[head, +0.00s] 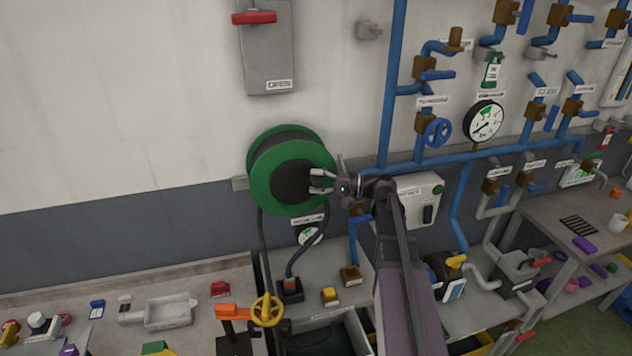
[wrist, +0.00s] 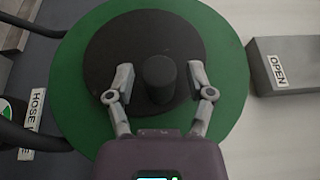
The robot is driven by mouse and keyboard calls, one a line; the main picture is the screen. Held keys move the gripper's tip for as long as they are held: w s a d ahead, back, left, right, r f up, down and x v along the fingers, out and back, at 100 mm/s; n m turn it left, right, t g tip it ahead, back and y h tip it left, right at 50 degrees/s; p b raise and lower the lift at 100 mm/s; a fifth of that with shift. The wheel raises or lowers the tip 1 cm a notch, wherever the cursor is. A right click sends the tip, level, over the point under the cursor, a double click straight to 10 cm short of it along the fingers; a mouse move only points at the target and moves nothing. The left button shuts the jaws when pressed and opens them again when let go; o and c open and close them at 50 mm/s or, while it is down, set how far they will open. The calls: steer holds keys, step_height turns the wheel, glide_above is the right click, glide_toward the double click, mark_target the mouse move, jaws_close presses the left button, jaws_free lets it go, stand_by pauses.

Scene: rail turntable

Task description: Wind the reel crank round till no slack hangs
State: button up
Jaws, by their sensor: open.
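The green hose reel (head: 262,165) is mounted on the wall, with a dark round hub facing me. In the wrist view the reel's green disc (wrist: 228,75) fills the middle. A dark, round crank knob (wrist: 159,78) stands out from the hub. My gripper (head: 322,182) is at the hub. In the wrist view my gripper (wrist: 160,82) is open, one finger on each side of the knob, with gaps showing. The black hose (head: 263,240) hangs below the reel in two runs, one of them curved, down towards a small dark box (head: 290,290).
A grey box with a red lever (head: 268,50) is on the wall above. Blue pipes (head: 390,90), a gauge (head: 485,121) and a grey switch box (head: 418,198) are to the right. Benches below hold a yellow handwheel (head: 267,311) and a grey tray (head: 170,311).

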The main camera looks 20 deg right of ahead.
jaws_close()
steer(key=shift+a+r+p, duration=0.2)
steer(key=shift+p, duration=0.15)
